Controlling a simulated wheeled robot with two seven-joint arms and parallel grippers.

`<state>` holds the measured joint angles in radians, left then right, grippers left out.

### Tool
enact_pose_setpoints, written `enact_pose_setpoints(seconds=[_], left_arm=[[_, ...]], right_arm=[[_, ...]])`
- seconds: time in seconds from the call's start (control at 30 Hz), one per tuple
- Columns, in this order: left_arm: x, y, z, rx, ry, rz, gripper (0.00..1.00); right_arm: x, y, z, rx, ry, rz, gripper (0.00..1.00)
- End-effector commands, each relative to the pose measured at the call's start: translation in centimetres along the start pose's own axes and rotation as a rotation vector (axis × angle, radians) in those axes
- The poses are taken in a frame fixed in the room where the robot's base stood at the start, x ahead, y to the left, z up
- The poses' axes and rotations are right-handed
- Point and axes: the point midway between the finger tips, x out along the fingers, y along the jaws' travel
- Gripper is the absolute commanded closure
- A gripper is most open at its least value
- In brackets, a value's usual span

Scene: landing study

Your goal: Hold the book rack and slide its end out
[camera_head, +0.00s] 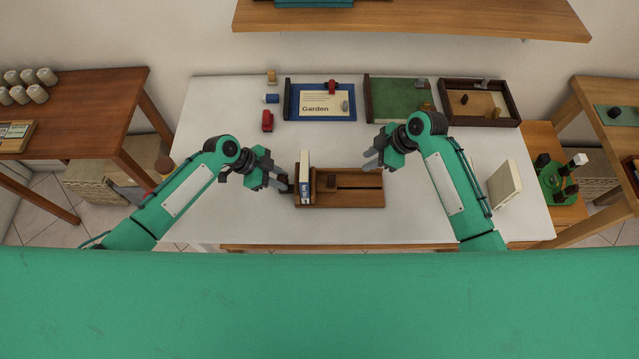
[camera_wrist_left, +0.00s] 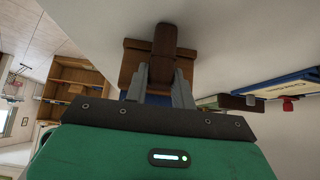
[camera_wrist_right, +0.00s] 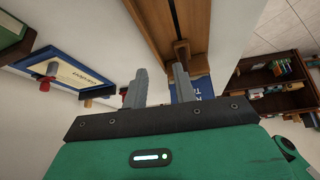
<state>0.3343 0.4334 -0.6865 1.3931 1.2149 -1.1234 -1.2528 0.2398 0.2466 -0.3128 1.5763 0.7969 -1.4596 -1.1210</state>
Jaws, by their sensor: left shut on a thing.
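The wooden book rack (camera_head: 360,200) lies near the front middle of the white table, with a long dark slot along it. My left gripper (camera_head: 285,185) is at the rack's left end. In the left wrist view its fingers (camera_wrist_left: 160,88) are shut on a brown upright part (camera_wrist_left: 165,45) of the rack. My right gripper (camera_head: 372,160) is above the rack's back right, empty, its fingers (camera_wrist_right: 157,88) apart in the right wrist view.
Behind are a blue framed Garden board (camera_head: 322,117), a green board (camera_head: 395,85) and a brown tray (camera_head: 510,112). Red (camera_head: 267,122) and blue (camera_head: 271,98) pieces lie at back left. A cream book (camera_head: 504,185) stands at right. The table left of the rack is clear.

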Motion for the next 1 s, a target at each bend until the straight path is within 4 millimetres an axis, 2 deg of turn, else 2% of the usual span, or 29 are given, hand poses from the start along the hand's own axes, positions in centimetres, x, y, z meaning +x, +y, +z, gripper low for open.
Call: enact_pose_setpoints(seconds=[0.03,0.1,0.27,0.47,0.8,1.0], left_arm=[[0.0,0.0,0.1,-0.001,-0.001,0.000,1.00],[0.0,0.0,0.1,-0.001,-0.001,0.000,1.00],[0.0,0.0,0.1,-0.001,-0.001,0.000,1.00],[0.0,0.0,0.1,0.000,-0.001,0.000,1.00],[0.0,0.0,0.1,0.000,-0.001,0.001,1.00],[0.0,0.0,0.1,0.000,-0.001,0.001,1.00]], right_arm=[[0.4,-0.8,-1.5,-0.027,0.015,-0.026,0.72],[0.7,-1.8,-2.9,-0.059,0.027,-0.056,0.72],[1.2,-3.0,-4.7,-0.097,0.043,-0.094,0.72],[2.7,-3.4,-5.1,-0.103,0.048,-0.102,0.72],[6.8,-3.7,-5.1,-0.102,0.045,-0.101,0.72],[7.9,-3.9,-5.2,-0.102,0.045,-0.100,0.72]])
